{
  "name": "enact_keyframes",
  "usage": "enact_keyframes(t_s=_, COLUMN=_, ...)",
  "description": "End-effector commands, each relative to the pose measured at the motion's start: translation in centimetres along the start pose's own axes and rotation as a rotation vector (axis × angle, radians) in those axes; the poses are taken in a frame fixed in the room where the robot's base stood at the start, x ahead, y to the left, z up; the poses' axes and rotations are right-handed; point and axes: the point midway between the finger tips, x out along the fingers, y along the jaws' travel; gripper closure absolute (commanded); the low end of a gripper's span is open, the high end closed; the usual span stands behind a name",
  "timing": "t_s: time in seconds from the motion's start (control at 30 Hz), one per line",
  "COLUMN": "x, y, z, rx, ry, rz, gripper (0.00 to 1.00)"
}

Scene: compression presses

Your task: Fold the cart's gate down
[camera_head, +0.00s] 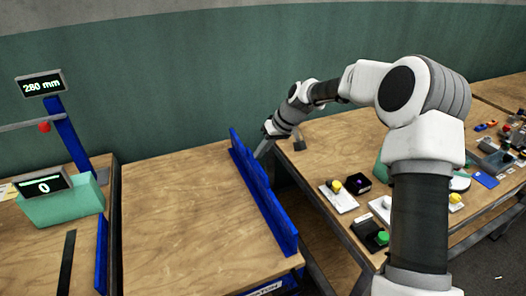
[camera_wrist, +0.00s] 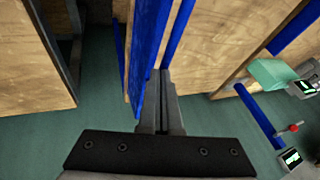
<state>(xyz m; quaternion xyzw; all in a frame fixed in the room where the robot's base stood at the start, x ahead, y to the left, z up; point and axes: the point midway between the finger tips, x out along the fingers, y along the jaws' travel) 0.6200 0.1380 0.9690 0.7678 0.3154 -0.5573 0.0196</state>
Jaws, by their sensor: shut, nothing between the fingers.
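The cart (camera_head: 180,215) has a bare wooden deck and stands between two benches. Its blue gate (camera_head: 272,208) stands upright along the deck's right edge. My gripper (camera_head: 258,154) is shut with nothing in it, at the far part of the gate near its top edge. In the wrist view the gripper (camera_wrist: 160,78) points along the blue gate (camera_wrist: 148,45), with the fingers close beside the panel. I cannot tell whether they touch it. The cart deck (camera_wrist: 225,40) also shows to the right there.
The left bench holds a green press box (camera_head: 62,203) with a display reading 0, and a blue post (camera_head: 68,130) with a 280 mm display. The right table (camera_head: 335,150) carries several buttons and small devices. A narrow gap separates cart and right table. A green wall (camera_head: 180,85) stands behind.

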Motion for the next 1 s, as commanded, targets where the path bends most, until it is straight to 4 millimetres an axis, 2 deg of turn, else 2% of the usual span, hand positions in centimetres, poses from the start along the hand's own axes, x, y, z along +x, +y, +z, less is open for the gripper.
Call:
enact_keyframes(t_s=0.57, x=0.8, y=-2.2, z=0.0, rx=-0.046, ry=-0.022, rz=0.109, gripper=1.0)
enact_keyframes(t_s=1.0, x=3.4, y=-6.2, z=0.3, rx=-0.145, ry=-0.065, rz=0.363, gripper=1.0)
